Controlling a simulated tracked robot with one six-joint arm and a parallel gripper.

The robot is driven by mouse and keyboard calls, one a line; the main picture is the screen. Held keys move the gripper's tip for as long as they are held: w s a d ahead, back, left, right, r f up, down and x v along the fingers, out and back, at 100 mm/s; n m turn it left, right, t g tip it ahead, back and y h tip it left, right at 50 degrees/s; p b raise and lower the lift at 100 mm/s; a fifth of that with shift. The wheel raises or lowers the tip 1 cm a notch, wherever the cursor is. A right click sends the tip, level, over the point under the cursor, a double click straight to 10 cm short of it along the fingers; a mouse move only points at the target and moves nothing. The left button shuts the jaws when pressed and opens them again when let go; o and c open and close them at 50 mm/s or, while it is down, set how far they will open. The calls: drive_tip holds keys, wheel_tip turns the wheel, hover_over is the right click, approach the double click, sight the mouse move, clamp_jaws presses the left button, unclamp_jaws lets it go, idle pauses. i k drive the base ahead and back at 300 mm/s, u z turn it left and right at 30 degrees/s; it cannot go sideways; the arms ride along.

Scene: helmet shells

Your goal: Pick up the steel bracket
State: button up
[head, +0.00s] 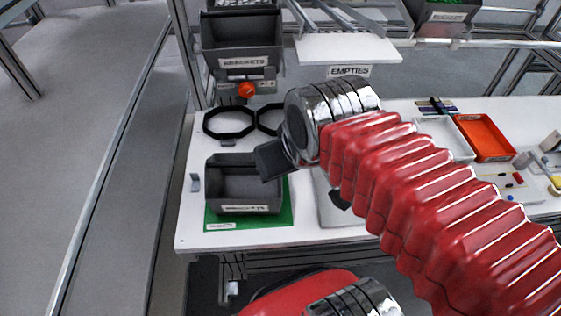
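A small grey metal piece, which looks like the steel bracket (195,182), lies on the white table close to its left edge. It is just left of the dark bin on the green mat. My gripper (272,160) shows as a dark blocky end past the chrome wrist, above the bin's right side. It is to the right of the bracket and apart from it. My gripper is seen from the side and its fingertips are not clear, so its opening cannot be told. No held thing shows.
The dark bin (243,209) stands on a green mat (217,220). Two black rings (229,135) lie behind it. An orange knob (246,90) is below the upper brackets bin (243,45). A white tray (446,135) and orange tray (484,137) are at right.

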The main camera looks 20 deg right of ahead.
sight(195, 178)
drive_tip(key=k, duration=1.35)
drive_tip(key=u, duration=0.6)
drive_tip(key=i, duration=1.45)
drive_tip(key=z, duration=0.05)
